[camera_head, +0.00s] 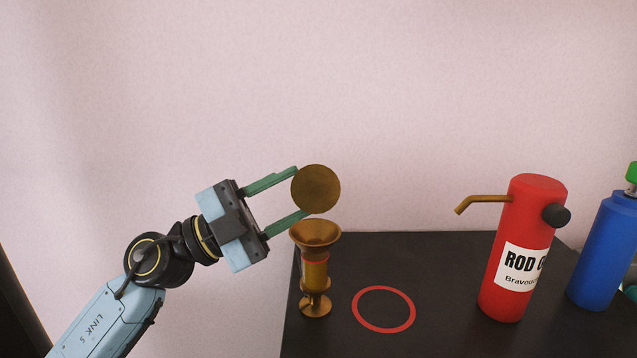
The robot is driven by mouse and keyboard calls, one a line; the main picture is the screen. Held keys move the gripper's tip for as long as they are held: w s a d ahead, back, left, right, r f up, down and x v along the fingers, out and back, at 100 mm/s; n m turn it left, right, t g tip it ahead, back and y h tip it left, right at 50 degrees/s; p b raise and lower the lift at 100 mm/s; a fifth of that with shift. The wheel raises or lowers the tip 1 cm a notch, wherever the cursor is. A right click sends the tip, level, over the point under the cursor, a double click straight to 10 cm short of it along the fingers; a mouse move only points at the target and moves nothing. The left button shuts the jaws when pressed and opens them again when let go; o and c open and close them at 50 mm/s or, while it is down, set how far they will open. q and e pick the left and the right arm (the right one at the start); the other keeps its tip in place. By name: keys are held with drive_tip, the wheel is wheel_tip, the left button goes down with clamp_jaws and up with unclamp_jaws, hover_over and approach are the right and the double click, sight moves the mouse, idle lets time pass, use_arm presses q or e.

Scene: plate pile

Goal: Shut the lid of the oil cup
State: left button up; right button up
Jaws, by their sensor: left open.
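The brass oil cup (315,268) stands upright on the left end of the dark table, with a flared funnel-like mouth and a round foot. Its lid, a round brass disc (318,188), stands raised above the mouth with its flat face towards me. Whether a hinge joins them is hidden. My left gripper (299,191) comes in from the left with its green fingers spread. One fingertip is at the lid's upper left edge, the other at its lower left edge, just above the cup's mouth. I cannot tell whether they touch the lid. My right gripper is not in view.
A red ring mark (384,331) lies on the dark table (430,270) right of the cup. A red oil can with a brass spout (522,230) and a blue bottle (603,255) stand further right.

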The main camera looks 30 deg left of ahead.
sight(317, 183)
use_arm(q)
drive_tip(key=shift+x, duration=2.2)
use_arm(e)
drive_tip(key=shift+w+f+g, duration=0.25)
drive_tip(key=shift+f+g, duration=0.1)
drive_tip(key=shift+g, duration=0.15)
use_arm(q)
drive_tip(key=shift+c, duration=0.4)
clamp_jaws()
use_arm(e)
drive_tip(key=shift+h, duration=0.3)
